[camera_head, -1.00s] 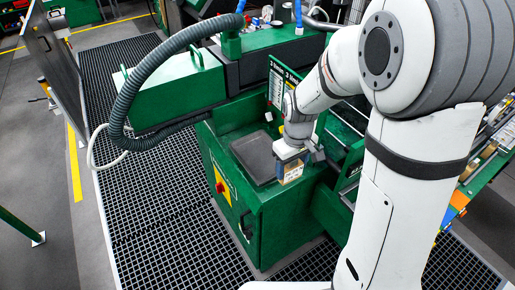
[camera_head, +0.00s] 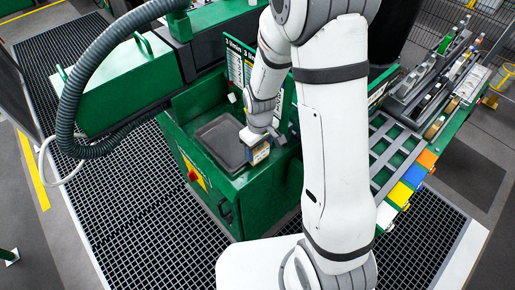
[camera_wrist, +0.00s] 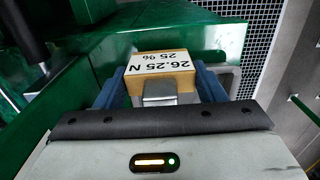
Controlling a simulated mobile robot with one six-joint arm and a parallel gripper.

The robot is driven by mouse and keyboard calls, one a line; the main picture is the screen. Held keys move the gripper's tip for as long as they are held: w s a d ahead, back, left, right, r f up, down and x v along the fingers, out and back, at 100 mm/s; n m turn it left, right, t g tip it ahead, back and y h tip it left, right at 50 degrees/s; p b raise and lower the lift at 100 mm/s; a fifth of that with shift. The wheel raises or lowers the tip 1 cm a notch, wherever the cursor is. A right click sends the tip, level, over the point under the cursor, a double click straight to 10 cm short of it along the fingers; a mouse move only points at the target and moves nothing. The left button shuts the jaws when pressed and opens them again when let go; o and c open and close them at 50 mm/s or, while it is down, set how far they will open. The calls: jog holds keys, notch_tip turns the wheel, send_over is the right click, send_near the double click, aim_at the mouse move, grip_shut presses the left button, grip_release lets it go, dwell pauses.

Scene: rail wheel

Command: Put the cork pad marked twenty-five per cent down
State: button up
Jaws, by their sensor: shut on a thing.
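The cork pad (camera_wrist: 160,68) is a tan block with a white label reading "26.25 N 25 %". My gripper (camera_wrist: 162,86) is shut on it, with a blue finger at each side. In the head view the pad (camera_head: 261,156) shows small below my gripper (camera_head: 259,143), at the right edge of a dark tray (camera_head: 215,136) on the green cabinet. I cannot tell whether the pad touches the surface beneath it.
The green cabinet (camera_head: 238,206) has a red button on its front. A thick grey hose (camera_head: 66,98) arches at the left. At the right stands a bench with a slotted rack (camera_head: 392,150) and coloured blocks, including a blue one (camera_head: 414,176). Dark grating covers the floor.

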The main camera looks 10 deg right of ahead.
jog(key=shift+f, duration=0.7)
jog(key=shift+f, duration=0.25)
jog(key=o, duration=1)
jog(key=shift+r, duration=0.1)
jog(key=shift+r, duration=0.1)
